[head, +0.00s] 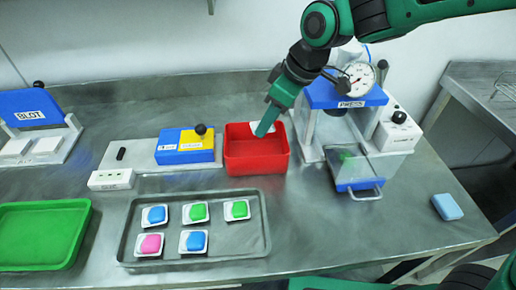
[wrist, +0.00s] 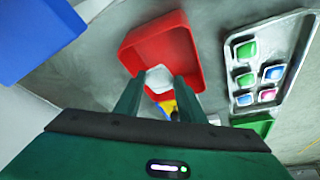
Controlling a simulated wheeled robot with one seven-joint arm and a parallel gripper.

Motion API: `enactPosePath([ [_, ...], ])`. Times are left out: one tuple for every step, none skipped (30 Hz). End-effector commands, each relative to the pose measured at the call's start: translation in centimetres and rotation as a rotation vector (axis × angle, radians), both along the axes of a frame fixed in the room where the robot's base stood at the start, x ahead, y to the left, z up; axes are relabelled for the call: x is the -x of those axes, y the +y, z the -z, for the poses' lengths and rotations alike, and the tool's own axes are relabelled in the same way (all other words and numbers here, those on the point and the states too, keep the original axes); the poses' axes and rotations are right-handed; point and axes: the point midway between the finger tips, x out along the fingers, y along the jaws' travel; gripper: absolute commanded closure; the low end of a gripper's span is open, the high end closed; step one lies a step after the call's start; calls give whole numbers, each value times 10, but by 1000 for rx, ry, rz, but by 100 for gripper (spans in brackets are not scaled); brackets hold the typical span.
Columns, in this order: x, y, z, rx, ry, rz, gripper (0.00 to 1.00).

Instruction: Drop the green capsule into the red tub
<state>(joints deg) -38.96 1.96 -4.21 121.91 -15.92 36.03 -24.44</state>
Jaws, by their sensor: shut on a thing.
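My gripper (head: 262,130) is over the red tub (head: 257,157), pointing down into it. In the wrist view my gripper (wrist: 160,90) is shut on a small white piece (wrist: 159,78), seen against the red tub (wrist: 185,50). The white piece also shows beside the fingers in the head view (head: 279,128). I see no green on it, so I cannot tell its capsule colour. Two green capsules, (head: 198,212) and (head: 239,209), sit on white bases in the grey tray (head: 258,247).
The press (head: 350,95) with its gauge stands close right of the tub. A blue and yellow block (head: 185,148) is close left. The grey tray in front also holds blue and pink capsules. A green tray (head: 40,235) and a blue block (head: 447,207) lie farther out.

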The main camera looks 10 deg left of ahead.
Motion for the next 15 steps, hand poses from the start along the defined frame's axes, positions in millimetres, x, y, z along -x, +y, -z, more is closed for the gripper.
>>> enactPosePath([
  [0,0,6,1,2,1,84],
  [0,0,8,1,1,1,84],
  [0,0,12,1,1,1,84],
  [0,0,14,0,0,1,84],
  [0,0,16,0,0,1,84],
  [0,0,19,1,1,1,84],
  [0,0,20,1,1,1,84],
  [0,0,21,1,1,1,84],
  [0,0,23,1,0,0,84],
  [0,0,23,0,-1,0,84],
  [0,0,24,0,-1,0,84],
  [0,0,24,0,-1,0,84],
  [0,0,24,-1,-1,0,84],
  [0,0,24,-1,-1,0,84],
  [0,0,24,-1,-2,-1,84],
])
